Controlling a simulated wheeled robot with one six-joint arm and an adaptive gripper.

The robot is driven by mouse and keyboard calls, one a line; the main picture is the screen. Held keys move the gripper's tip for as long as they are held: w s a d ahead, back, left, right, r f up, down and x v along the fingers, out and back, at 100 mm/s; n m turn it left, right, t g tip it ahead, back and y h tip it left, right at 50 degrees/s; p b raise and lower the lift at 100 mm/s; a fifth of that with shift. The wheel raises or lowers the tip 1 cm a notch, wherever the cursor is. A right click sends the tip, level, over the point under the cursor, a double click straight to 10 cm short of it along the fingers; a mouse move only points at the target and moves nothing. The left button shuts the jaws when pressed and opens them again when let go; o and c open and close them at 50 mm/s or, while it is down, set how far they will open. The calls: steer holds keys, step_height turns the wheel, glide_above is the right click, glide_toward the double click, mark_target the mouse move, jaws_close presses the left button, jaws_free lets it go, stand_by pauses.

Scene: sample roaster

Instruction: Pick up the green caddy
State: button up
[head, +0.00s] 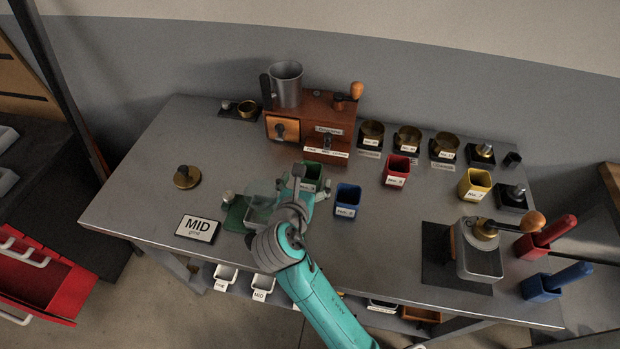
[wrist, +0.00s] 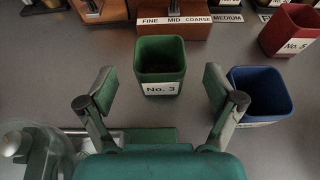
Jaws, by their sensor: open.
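The green caddy (wrist: 162,62) is a square, open-topped cup labelled "No. 3". It stands upright on the grey table, in front of the wooden grinder box, and its inside looks dark. In the head view the green caddy (head: 312,173) is partly hidden by my gripper (head: 304,185). In the wrist view my gripper (wrist: 166,98) is open, with one finger to each side and a little nearer than the caddy. The caddy lies ahead of the gap between the fingertips, and I see no contact.
A blue caddy (wrist: 260,95) stands close to the right finger, and a red caddy (wrist: 292,32) stands farther right. A clear container on a green base (head: 258,213) is at lower left. The wooden grinder (head: 310,122) stands behind. Free table lies left of the green caddy.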

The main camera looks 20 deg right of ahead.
mark_target(312, 166)
steer(key=shift+x, duration=3.7)
steer(key=shift+r, duration=0.15)
steer(key=c, duration=1.3)
